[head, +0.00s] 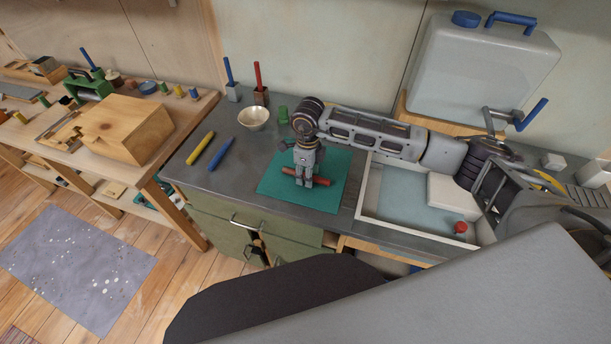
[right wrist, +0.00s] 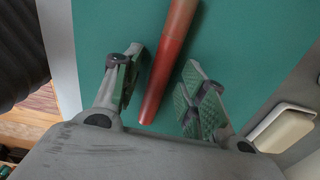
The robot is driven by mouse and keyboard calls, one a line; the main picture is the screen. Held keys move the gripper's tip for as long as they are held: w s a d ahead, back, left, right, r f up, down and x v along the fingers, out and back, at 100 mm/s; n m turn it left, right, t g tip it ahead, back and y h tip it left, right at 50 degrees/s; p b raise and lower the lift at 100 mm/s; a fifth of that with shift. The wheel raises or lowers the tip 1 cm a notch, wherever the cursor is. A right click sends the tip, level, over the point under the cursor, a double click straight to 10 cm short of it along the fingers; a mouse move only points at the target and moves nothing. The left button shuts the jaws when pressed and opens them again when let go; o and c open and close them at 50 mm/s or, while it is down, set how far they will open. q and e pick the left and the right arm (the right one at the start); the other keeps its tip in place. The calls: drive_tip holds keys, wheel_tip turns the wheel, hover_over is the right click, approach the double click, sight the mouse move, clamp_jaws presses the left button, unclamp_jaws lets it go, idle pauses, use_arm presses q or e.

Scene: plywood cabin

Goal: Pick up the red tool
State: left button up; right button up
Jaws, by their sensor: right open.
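The red tool (head: 321,182), a slim rod, lies on the green mat (head: 335,165) on the grey counter. In the head view my right gripper (head: 304,183) points down over it and hides its middle. In the right wrist view the red tool (right wrist: 170,62) runs lengthwise between the two fingers of the right gripper (right wrist: 162,62), on the green mat (right wrist: 100,25). The fingers are apart, with gaps to the tool on both sides. The tool's far end is cut off by the top of that view. My left gripper is not in view.
A yellow tool (head: 200,148) and a blue tool (head: 221,153) lie left of the mat. A white bowl (head: 253,119), a green object (head: 283,114) and a block with a red rod (head: 260,95) stand behind. The sink (head: 395,190) is right.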

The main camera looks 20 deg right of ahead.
drive_tip(key=shift+c, duration=0.3)
clamp_jaws()
drive_tip(key=shift+r, duration=0.1)
wheel_tip(320, 180, up, 10)
drive_tip(key=b, duration=0.1)
idle(0.5)
idle(0.3)
